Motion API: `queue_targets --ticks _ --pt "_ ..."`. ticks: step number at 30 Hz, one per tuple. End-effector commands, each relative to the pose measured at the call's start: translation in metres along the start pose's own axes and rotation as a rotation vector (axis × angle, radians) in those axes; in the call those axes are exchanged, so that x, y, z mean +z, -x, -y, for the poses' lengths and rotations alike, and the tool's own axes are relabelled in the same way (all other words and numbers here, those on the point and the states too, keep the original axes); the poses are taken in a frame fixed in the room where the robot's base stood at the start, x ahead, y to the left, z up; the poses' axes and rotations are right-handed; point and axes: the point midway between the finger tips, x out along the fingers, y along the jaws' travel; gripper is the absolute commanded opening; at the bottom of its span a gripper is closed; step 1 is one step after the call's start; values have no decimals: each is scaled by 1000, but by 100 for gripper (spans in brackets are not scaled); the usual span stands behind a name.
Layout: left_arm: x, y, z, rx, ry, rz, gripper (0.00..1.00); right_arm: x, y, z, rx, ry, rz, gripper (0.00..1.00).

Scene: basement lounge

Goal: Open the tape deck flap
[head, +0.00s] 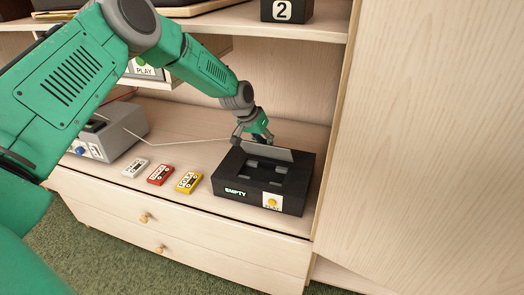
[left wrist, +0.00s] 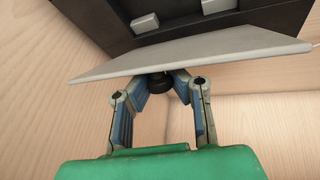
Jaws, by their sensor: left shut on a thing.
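The black tape deck (head: 290,196) sits on the wooden cabinet top, with a label reading EMPTY and a yellow PLAY button (head: 272,203) on its front. Its grey flap (head: 267,151) stands raised at the back of the deck, leaving the bay in view with no cassette in it. My left gripper (head: 262,138) is behind the flap. In the left wrist view the flap (left wrist: 200,50) crosses above the fingers, and the gripper (left wrist: 157,85) is shut on a small dark part at the flap's back side. My right gripper is in neither view.
White (head: 135,167), red (head: 160,174) and yellow (head: 188,182) cassettes lie left of the deck. A grey device (head: 112,137) with a blue button stands farther left. A shelf (head: 265,26) hangs above, and a tall wooden panel (head: 430,140) stands close on the right.

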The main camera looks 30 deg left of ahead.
Motion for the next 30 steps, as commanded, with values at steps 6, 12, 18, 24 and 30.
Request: queue_targets --ticks 6,12,18,24,30 --pt "-38 0 1 -4 -2 -23 0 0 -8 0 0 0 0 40" --pt "-54 -2 3 -4 -2 -26 0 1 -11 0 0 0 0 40" --pt "-63 -3 5 -5 -4 -28 0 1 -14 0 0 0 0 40" --pt "-68 -5 6 -5 -3 -30 0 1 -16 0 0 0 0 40" --pt "-70 -6 8 -6 -3 -30 0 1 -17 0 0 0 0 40"
